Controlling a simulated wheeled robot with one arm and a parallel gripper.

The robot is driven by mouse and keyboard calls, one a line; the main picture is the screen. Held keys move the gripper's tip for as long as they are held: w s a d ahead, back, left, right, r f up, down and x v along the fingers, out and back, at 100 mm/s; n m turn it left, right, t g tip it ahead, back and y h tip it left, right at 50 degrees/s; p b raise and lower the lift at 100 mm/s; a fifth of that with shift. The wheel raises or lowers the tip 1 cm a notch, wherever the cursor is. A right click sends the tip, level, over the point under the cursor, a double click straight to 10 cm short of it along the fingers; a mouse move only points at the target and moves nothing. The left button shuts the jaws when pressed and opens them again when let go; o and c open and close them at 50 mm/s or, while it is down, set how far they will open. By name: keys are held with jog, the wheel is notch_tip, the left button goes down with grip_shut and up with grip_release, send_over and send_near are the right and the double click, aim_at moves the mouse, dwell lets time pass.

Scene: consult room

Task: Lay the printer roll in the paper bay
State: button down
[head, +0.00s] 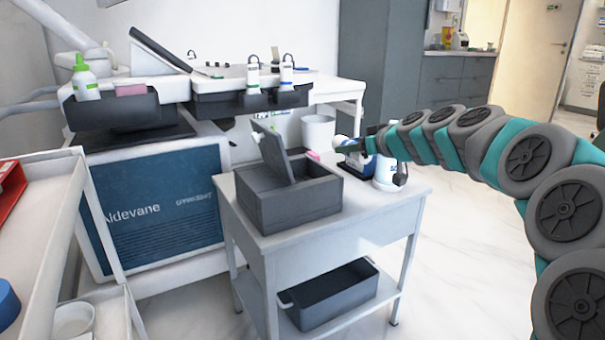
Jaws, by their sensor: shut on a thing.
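A dark grey box (290,210) with its lid (274,150) standing open sits on the white cart; I take it for the unit with the paper bay. Its inside shows only in part behind the lid. My gripper (350,150) is just behind and right of the box, near its back right corner. It is shut on a small white thing (341,141), which looks like the printer roll. The fingers and much of the roll are small and partly hidden, so the exact grip is unclear.
A white and blue container (387,172) stands right of the box, close to my arm. A pink item (313,156) is behind the box. The cart top (375,222) is clear at front right. A dark bin (330,296) sits on its lower shelf. A white shelf unit (45,235) is at left.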

jog(key=a, duration=0.3)
jog(key=s+a, duration=0.1)
jog(key=a, duration=0.3)
jog(key=a+f, duration=0.1)
jog(key=a, duration=0.2)
jog(key=shift+s+a, duration=0.2)
jog(key=shift+s, duration=0.1)
jog(key=f, duration=0.1)
jog(key=a+f, duration=0.1)
jog(key=shift+s+a+f, duration=0.15)
jog(key=shift+f, duration=0.7)
jog(key=shift+f+b, duration=0.35)
jog(key=shift+b, duration=0.3)
jog(key=shift+f+b, duration=0.3)
jog(key=shift+b, duration=0.15)
jog(key=c, duration=0.6)
grip_release()
